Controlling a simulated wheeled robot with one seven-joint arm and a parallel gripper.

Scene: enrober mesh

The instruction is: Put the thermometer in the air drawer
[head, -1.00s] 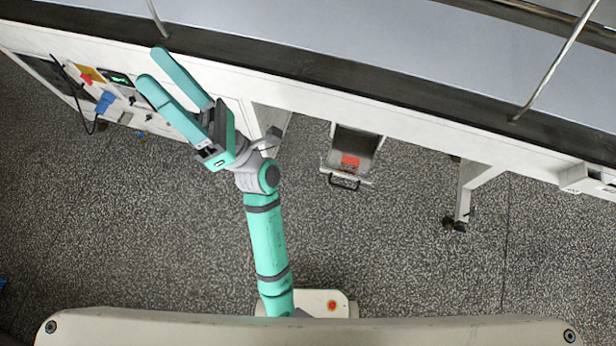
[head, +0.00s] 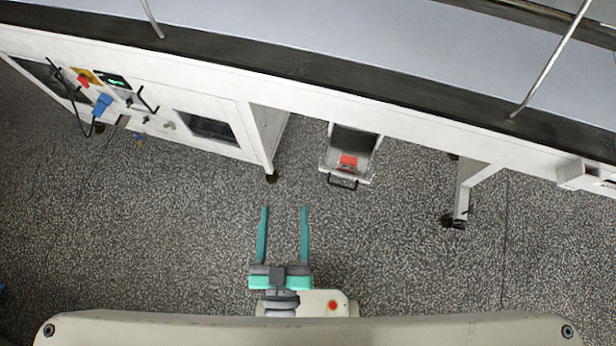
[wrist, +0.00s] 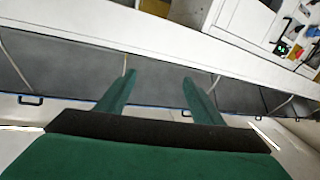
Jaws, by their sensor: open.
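An open drawer (head: 360,180) with a dark handle sticks out from under the white machine, right of centre in the head view. A small red-orange object (head: 347,162), which looks like the thermometer, lies inside the drawer near its front; its details are too small to read. My gripper (head: 285,208) is open and empty, below and left of the drawer, over the speckled floor and clear of everything. In the wrist view, its two green fingers (wrist: 157,72) stand apart with nothing between them. The drawer cannot be made out there.
A control panel with a red and yellow switch (head: 84,79), a blue plug (head: 102,104) and a green display (head: 115,81) is on the machine's left front. Machine legs (head: 268,145) stand on both sides of the drawer. The floor before it is clear.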

